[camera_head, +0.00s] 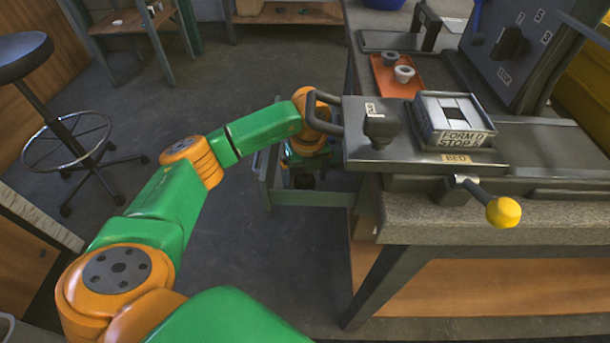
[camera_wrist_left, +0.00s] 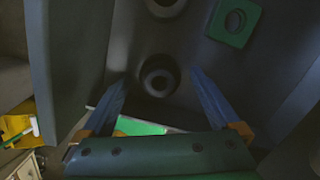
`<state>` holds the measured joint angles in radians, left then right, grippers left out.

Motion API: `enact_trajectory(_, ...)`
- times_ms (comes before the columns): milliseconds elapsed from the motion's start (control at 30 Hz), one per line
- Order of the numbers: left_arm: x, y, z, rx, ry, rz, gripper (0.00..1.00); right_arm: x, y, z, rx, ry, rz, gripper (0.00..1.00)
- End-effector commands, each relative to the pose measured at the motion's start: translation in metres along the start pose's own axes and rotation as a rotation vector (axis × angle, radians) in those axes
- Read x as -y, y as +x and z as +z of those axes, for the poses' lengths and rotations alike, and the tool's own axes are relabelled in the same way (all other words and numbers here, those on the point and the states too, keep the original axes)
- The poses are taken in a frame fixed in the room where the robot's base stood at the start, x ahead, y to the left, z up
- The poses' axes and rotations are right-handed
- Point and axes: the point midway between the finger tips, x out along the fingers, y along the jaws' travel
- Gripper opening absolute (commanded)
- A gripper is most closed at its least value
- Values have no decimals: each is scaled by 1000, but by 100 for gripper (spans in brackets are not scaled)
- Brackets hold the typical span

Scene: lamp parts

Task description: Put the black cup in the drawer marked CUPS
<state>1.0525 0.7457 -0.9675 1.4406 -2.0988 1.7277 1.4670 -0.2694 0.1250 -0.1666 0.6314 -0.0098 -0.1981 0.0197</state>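An open drawer (camera_head: 312,198) sticks out to the left from under the bench; no CUPS mark can be read on it. My left gripper (camera_head: 303,172) reaches down into it, partly hidden by my own arm. In the left wrist view, the gripper (camera_wrist_left: 160,90) is open, its two blue fingers wide apart. A dark round cup (camera_wrist_left: 158,77), probably the black cup, stands on the drawer floor between the fingertips in the picture. Whether it has just been released, or touches a finger, I cannot tell. My right gripper is not in view.
Another grey round part (camera_wrist_left: 166,4) and a green square with a hole (camera_wrist_left: 232,24) lie farther inside the drawer. An orange tray (camera_head: 388,84) with a grey cup and a white cup (camera_head: 404,74) is on the bench. A yellow-knobbed lever (camera_head: 503,212) juts from the bench front.

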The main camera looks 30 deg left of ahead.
Motion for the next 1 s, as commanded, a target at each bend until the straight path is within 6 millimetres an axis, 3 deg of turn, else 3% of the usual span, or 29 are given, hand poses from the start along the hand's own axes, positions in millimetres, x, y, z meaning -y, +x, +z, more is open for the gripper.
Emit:
enact_trajectory(267, 0, -3, 0, 0, 0, 0, 96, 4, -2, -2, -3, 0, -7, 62)
enact_trajectory(367, 1, -19, 1, 1, 0, -3, 96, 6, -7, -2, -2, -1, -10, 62)
enact_trajectory(600, 1, -88, 2, 3, 0, -4, 96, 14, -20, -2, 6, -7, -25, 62)
enact_trajectory(700, 1, -109, 1, 2, 1, -3, 96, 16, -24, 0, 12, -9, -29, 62)
enact_trajectory(833, 0, -122, 1, 0, 0, -1, 96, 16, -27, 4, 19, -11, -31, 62)
enact_trajectory(1000, 0, -124, 0, 0, -1, 0, 96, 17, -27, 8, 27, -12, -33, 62)
